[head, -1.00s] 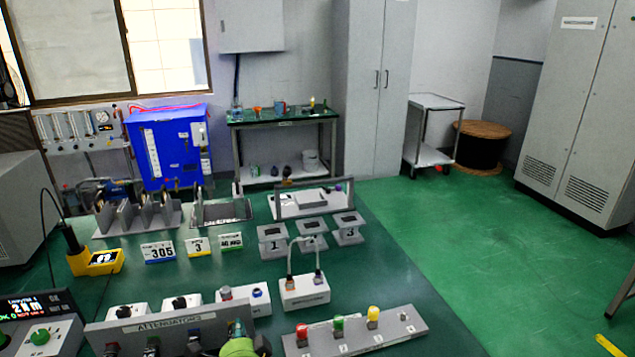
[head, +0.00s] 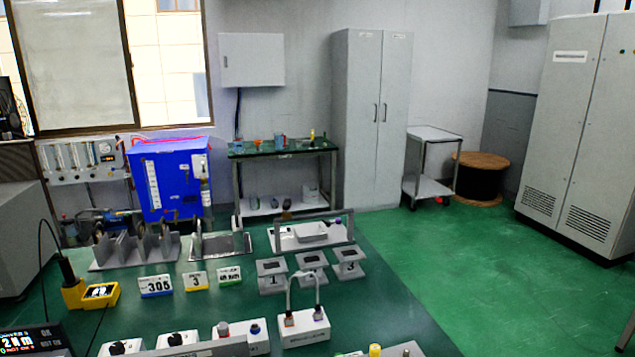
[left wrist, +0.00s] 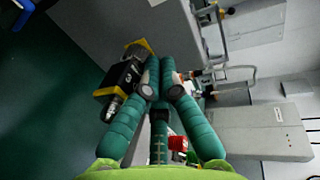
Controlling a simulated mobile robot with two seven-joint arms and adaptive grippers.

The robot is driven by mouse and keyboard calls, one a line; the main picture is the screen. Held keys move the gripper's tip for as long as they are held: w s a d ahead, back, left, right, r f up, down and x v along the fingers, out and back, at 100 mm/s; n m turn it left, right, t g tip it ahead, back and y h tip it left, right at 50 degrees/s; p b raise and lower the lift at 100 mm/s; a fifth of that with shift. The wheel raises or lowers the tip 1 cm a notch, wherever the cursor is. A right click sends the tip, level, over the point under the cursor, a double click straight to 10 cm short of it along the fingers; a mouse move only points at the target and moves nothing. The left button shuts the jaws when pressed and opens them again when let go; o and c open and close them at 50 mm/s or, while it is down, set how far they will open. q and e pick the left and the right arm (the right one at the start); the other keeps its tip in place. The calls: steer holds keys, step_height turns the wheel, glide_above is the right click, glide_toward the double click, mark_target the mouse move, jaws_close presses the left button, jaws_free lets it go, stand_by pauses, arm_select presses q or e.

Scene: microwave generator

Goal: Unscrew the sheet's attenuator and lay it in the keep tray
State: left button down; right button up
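The attenuator rack (head: 205,349) shows only its top edge at the bottom of the head view. A black cylindrical part with a yellow end and silver tip (left wrist: 118,88) lies left of the fingers in the left wrist view, partly hidden behind one. My left gripper (left wrist: 160,85) has teal fingers whose tips come close together; whether anything is between them is unclear. My right gripper is not in view.
A grey framed tray (head: 310,236) stands at the back of the green bench. Numbered grey blocks (head: 311,264) stand before it. A white box with a looped cable (head: 304,328) is nearer. A yellow device (head: 90,295) sits at left. Bare bench shows right of the blocks.

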arm_select(q)
steer(key=shift+s+a+f, duration=0.15)
steer(key=shift+a+f, duration=0.05)
steer(key=shift+a, duration=0.05)
steer(key=shift+s+a+p, duration=0.1)
steer(key=shift+a+p, duration=0.25)
steer(key=shift+p, duration=0.2)
steer(key=shift+s+a, duration=0.1)
steer(key=shift+a, duration=0.25)
steer(key=shift+s+a+f, duration=0.15)
steer(key=shift+a, duration=0.05)
steer(key=shift+p, duration=0.3)
steer(key=p+v, duration=0.1)
steer(key=v, duration=0.4)
steer(key=shift+s+d+p, duration=0.1)
steer(key=shift+s+p, duration=0.2)
steer(key=shift+s, duration=0.1)
